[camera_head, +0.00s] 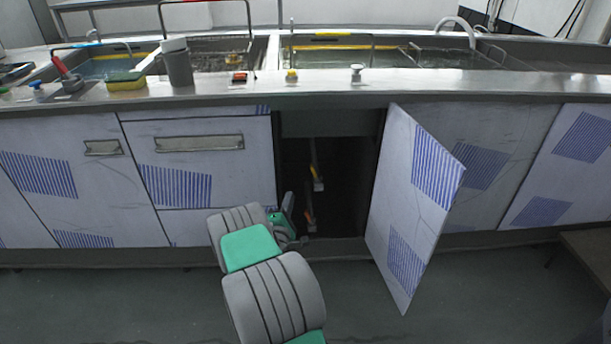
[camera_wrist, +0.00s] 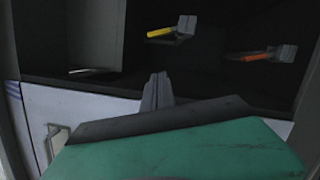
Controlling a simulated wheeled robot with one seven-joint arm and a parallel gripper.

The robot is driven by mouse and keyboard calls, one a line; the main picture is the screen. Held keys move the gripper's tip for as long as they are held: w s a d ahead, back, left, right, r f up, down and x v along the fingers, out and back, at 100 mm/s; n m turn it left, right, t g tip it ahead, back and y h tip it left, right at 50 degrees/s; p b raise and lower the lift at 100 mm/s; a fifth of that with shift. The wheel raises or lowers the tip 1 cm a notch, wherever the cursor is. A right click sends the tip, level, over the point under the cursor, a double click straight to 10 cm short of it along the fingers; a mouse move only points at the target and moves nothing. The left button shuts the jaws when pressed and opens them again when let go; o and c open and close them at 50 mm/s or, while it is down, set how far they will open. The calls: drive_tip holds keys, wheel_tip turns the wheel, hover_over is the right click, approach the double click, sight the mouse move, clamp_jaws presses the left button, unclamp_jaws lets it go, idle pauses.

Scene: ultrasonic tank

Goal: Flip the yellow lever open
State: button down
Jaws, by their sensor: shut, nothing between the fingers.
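The yellow lever (camera_head: 318,184) is inside the dark open cabinet, on a pipe in the upper part of the opening. In the wrist view the yellow lever (camera_wrist: 160,33) lies nearly level, ahead of my fingertips and apart from them. My gripper (camera_head: 289,200) is at the left side of the cabinet opening, left of the lever and a little lower in the head view. In the wrist view my gripper (camera_wrist: 157,82) shows its fingers together, with nothing held.
An orange-red lever (camera_head: 309,222) sits below the yellow one; it shows to its right in the wrist view (camera_wrist: 257,58). The cabinet door (camera_head: 415,205) stands open on the right. Closed panels (camera_head: 200,145) flank the opening on the left. The counter (camera_head: 330,88) runs above.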

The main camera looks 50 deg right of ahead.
sight(314, 173)
drive_tip(key=shift+d, duration=0.1)
drive_tip(key=w+d+r+b, duration=0.2)
drive_tip(key=d, duration=0.9)
drive_tip(key=shift+r, duration=0.1)
drive_tip(key=shift+s+r, duration=0.1)
